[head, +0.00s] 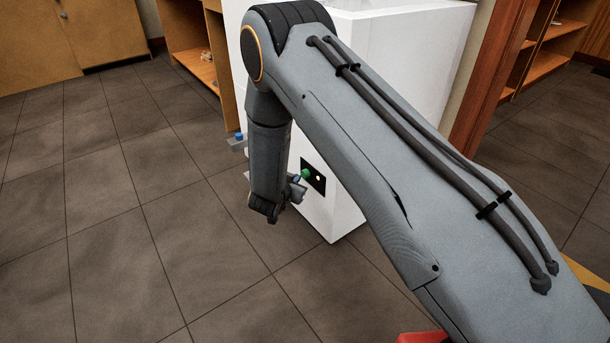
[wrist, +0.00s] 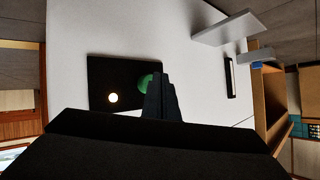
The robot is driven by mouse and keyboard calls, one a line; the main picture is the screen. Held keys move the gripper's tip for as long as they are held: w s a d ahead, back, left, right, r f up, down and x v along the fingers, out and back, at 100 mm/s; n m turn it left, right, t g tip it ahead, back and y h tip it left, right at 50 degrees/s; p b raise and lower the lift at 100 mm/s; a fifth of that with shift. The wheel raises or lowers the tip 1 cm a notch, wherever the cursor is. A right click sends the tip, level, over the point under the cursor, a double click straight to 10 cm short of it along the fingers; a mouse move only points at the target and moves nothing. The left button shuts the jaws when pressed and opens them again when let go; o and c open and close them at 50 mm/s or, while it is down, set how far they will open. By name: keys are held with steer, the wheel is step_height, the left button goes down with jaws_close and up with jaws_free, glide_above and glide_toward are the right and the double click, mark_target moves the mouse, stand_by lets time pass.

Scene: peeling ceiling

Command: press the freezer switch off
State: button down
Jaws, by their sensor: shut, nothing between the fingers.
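The white freezer (head: 420,60) stands behind my arm in the head view. A black switch panel (head: 318,187) sits low on its front, and the same panel shows in the wrist view (wrist: 105,72). The panel carries a green round switch (wrist: 145,82) and a bright, pale lit spot (wrist: 113,98). My gripper (wrist: 160,84) is shut and empty. Its fingertips are right beside the green switch in the wrist view and cover part of it. I cannot tell whether they touch it. In the head view my gripper (head: 299,184) is at the panel's left edge.
Wooden shelving (head: 190,40) stands left of the freezer, and more shelves (head: 550,55) stand at the right. A grey ledge with a blue piece (head: 238,138) juts out at the freezer's left. The tiled floor (head: 120,220) is clear at left and front.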

steer(key=shift+w+d, duration=0.25)
steer(key=shift+d, duration=0.15)
stand_by(0.4)
steer(key=shift+s+a, duration=0.1)
steer(key=shift+a, duration=0.05)
steer(key=shift+s+a+p, duration=0.45)
steer(key=shift+s+a, duration=0.05)
steer(key=shift+a, duration=0.2)
steer(key=shift+s+a+p, duration=0.3)
steer(key=shift+s+a, duration=0.25)
steer(key=shift+a, duration=0.3)
steer(key=shift+s+a+p, duration=0.35)
steer(key=shift+s+a, duration=0.2)
steer(key=shift+a, duration=0.25)
steer(key=shift+s+a+p, duration=0.3)
steer(key=shift+s+a, duration=0.25)
steer(key=shift+a, duration=0.3)
